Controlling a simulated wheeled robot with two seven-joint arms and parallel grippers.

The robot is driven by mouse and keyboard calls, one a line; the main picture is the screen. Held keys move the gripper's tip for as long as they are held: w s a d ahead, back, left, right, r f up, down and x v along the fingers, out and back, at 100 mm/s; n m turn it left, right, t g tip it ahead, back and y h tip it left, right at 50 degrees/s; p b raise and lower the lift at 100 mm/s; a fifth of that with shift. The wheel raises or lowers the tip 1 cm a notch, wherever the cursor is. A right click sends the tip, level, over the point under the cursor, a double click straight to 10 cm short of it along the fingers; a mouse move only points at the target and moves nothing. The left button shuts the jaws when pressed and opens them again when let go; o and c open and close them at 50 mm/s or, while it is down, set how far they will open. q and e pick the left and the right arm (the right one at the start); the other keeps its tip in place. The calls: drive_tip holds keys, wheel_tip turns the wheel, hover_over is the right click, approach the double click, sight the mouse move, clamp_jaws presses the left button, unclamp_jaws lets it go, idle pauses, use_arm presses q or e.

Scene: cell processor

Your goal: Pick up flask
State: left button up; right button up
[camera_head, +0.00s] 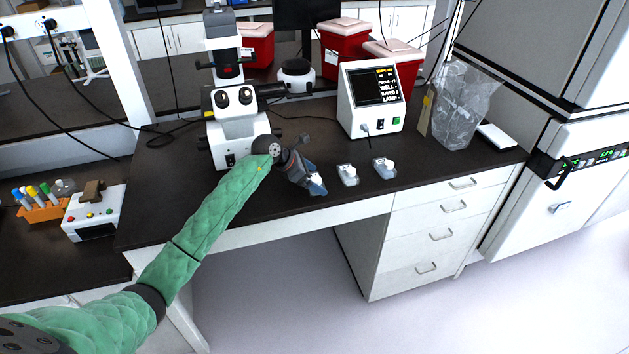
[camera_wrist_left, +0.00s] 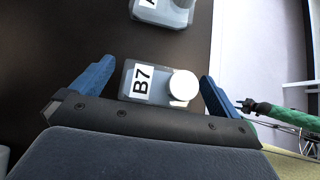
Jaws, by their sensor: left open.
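Three small clear flasks with white caps stand in a row on the dark bench top. The leftmost one, labelled B7 (camera_wrist_left: 143,84), sits between the blue fingers of my left gripper (camera_wrist_left: 158,72) in the wrist view. These fingers are open, one on each side, with the white cap near the right finger. In the head view my left gripper (camera_head: 312,184) reaches down over this flask and partly hides it. The middle flask (camera_head: 348,176) and the right flask (camera_head: 384,169) stand to the right. My right arm (camera_wrist_left: 290,115) shows small at the wrist view's right edge; its jaws are unclear.
A white microscope (camera_head: 236,125) stands left of the gripper. A white display unit (camera_head: 372,100) stands behind the flasks, with red bins (camera_head: 345,50) further back. A clear plastic bag (camera_head: 462,105) stands at the right. The bench's front edge is close to the flasks.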

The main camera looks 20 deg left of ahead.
use_arm(q)
drive_tip(key=shift+f, duration=0.1)
use_arm(e)
drive_tip(key=shift+f, duration=0.1)
use_arm(q)
drive_tip(key=c, duration=0.9)
use_arm(e)
drive_tip(key=shift+d, duration=0.15)
use_arm(q)
drive_tip(key=shift+r, duration=0.2)
use_arm(e)
drive_tip(key=shift+f, duration=0.1)
